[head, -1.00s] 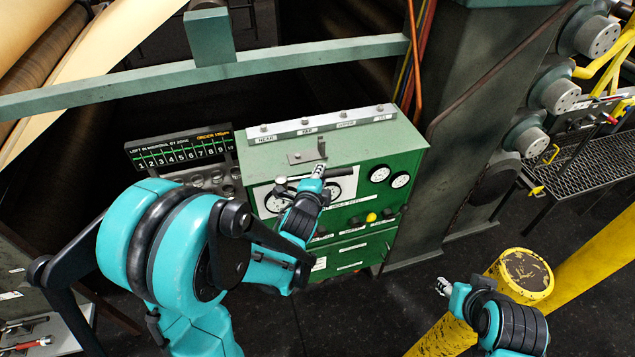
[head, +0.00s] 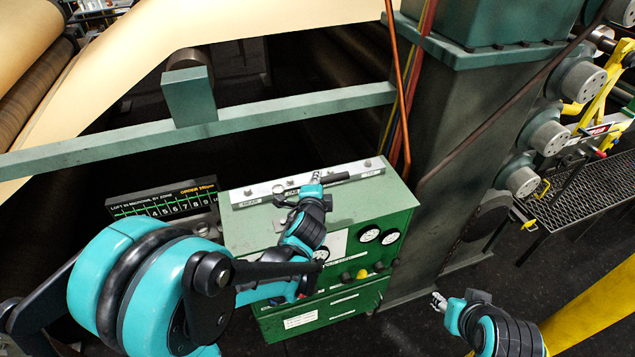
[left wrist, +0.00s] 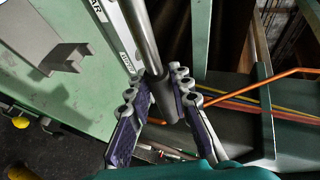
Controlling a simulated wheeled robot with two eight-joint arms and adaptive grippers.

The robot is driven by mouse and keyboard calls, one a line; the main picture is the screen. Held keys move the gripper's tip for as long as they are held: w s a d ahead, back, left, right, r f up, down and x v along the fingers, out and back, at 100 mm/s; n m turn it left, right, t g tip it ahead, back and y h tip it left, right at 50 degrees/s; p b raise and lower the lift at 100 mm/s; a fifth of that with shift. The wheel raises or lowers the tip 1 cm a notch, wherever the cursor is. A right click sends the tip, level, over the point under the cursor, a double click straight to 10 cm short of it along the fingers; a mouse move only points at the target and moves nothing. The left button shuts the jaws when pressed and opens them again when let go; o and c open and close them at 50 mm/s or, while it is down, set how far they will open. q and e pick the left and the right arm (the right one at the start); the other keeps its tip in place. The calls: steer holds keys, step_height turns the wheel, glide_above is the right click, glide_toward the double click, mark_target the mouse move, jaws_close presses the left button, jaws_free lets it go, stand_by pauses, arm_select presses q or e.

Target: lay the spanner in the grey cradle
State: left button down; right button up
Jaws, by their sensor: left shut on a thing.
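My left gripper (head: 316,180) is shut on the spanner (head: 336,177), a bar with a dark handle end. It holds the spanner over the labelled rail at the back of the green cabinet's top; I cannot tell whether they touch. In the left wrist view the spanner (left wrist: 145,38) runs between the fingers (left wrist: 162,88). A grey bracket (left wrist: 42,48), perhaps the cradle, stands on the green top to the left there. In the head view my left arm mostly hides it. My right gripper (head: 438,301) hangs at lower right, away from the cabinet, too small to judge.
The green cabinet (head: 400,197) has gauges and knobs on its front and a grey labelled rail (head: 362,169) along its back. A green crossbar (head: 300,112) passes behind it. A dark column (head: 440,150) and orange pipe (head: 397,75) stand close at right.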

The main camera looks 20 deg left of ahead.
arm_select(q)
steer(key=shift+w+a+f+b, duration=0.1)
steer(key=shift+w+f+b, duration=0.25)
steer(key=shift+w, duration=0.15)
steer(key=shift+s+f+b, duration=0.3)
steer(key=shift+f+b, duration=0.2)
steer(key=shift+b, duration=0.1)
step_height(320, 180, down, 4)
steer(key=b, duration=0.4)
steer(key=shift+w, duration=0.15)
steer(key=shift+f+b, duration=0.2)
steer(key=shift+b, duration=0.15)
arm_select(e)
step_height(320, 180, down, 7)
steer(key=shift+w+r, duration=0.15)
steer(key=shift+r, duration=0.05)
steer(key=shift+w, duration=0.1)
steer(key=shift+f, duration=0.25)
arm_select(q)
steer(key=shift+f+b, duration=1.55)
steer(key=shift+b, duration=0.3)
arm_select(e)
steer(key=shift+f, duration=1.65)
